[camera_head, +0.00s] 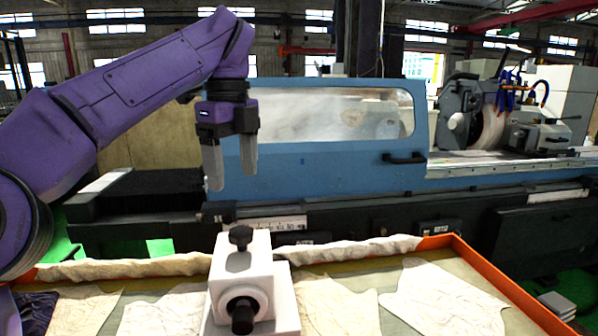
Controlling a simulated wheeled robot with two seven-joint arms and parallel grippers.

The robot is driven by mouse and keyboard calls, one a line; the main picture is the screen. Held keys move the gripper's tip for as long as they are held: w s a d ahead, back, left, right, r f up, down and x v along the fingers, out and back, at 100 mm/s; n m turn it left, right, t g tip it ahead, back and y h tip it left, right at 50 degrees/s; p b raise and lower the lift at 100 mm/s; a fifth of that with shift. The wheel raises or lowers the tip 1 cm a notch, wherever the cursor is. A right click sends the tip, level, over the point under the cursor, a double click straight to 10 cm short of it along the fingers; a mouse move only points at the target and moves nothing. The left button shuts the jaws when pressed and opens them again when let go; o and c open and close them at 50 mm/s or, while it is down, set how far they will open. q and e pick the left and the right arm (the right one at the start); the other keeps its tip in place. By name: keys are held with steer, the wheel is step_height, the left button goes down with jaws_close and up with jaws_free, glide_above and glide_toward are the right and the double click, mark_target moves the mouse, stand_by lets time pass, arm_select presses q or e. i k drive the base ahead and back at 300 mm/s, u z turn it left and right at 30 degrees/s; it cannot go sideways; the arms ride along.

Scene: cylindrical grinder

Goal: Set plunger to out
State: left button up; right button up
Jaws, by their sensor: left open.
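A white block fixture (286,300) stands on the tray at the bottom centre. It has a black knob (241,236) upright on its top and a black round knob (243,315) on its front face. I cannot tell which knob is the plunger, or how far either one stands out. My left gripper (231,181) hangs above and behind the fixture in the picture, slightly left of the top knob. Its two grey fingers point down, apart and empty, touching nothing. My right gripper is out of view.
The orange-edged tray (500,281) holds several pale crumpled cloths (440,296). Behind it stands the blue grinder (320,160) with a windowed door and black handle (404,158). The grinding wheel (490,128) is at right. The air above the fixture is clear.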

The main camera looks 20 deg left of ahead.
mark_target(242, 320)
steer(key=k, duration=2)
